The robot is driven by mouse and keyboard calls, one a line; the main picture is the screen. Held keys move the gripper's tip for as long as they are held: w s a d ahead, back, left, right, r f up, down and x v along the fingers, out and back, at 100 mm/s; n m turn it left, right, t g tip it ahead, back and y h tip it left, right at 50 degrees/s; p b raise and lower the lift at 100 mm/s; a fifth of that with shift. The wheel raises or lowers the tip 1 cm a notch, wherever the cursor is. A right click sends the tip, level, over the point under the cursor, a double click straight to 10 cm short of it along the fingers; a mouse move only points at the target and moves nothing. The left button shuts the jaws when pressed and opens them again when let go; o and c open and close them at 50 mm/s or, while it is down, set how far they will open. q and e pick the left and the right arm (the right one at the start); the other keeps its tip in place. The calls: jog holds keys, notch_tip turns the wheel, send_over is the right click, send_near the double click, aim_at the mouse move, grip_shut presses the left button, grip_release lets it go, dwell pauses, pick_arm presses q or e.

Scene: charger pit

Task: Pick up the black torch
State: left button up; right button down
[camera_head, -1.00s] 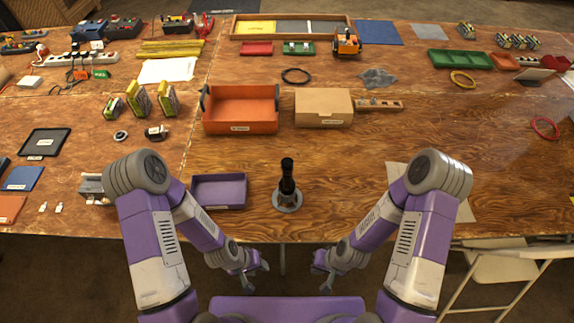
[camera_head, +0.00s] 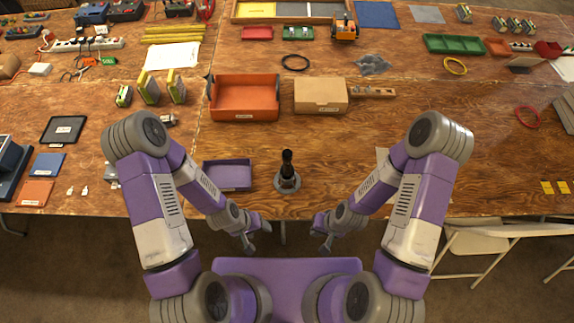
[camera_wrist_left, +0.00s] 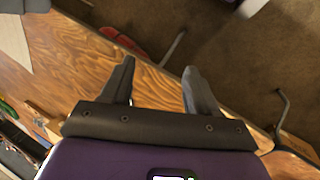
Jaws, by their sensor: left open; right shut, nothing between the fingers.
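The black torch (camera_head: 287,167) stands upright on a round grey base (camera_head: 288,184) near the front edge of the table in the head view. My left gripper (camera_head: 258,239) is open and empty, below and left of the torch, in front of the table edge. In the left wrist view its two fingers (camera_wrist_left: 158,82) are apart with nothing between them, over the table edge and floor. My right gripper (camera_head: 319,241) is shut and empty, below and right of the torch. The torch is not visible in the left wrist view.
A purple tray (camera_head: 228,189) is just left of the torch. An orange bin (camera_head: 244,111) and a cardboard box (camera_head: 321,107) stand behind it. The table (camera_head: 345,155) is bare to the right of the torch. A folding chair (camera_head: 490,240) is in front of the table at right.

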aim_at(286, 166)
pick_arm(q)
jog(key=w+d+f+m+t+b, duration=0.1)
jog(key=w+m+t+b, duration=0.15)
jog(key=w+b, duration=0.35)
jog(key=w+d+f+m+t+b, duration=0.1)
jog(key=w+d+t+b, duration=0.1)
jog(key=w+t+b, duration=0.35)
jog(key=w+d+r+m+t+b, duration=0.1)
jog(key=w+b, duration=0.1)
jog(key=b, duration=0.1)
jog(key=w+d+r+m+t+b, duration=0.1)
jog(key=w+d+r+b, duration=0.1)
jog(key=w+b, duration=0.1)
jog(key=w+d+r+m+t+b, duration=0.1)
jog(key=w+r+b, duration=0.1)
jog(key=b, duration=0.3)
jog(key=shift+w+d+r+t+h, duration=0.1)
jog(key=shift+w+d+t+h, duration=0.1)
jog(key=shift+t+h, duration=0.15)
jog(key=shift+d+r+m+b, duration=0.1)
jog(key=shift+r+m+b, duration=0.2)
jog(key=shift+b, duration=0.1)
jog(key=shift+w+d, duration=0.1)
jog(key=shift+w, duration=0.1)
jog(key=b+x, duration=0.1)
jog(key=x, duration=0.6)
jog(key=shift+f, duration=0.2)
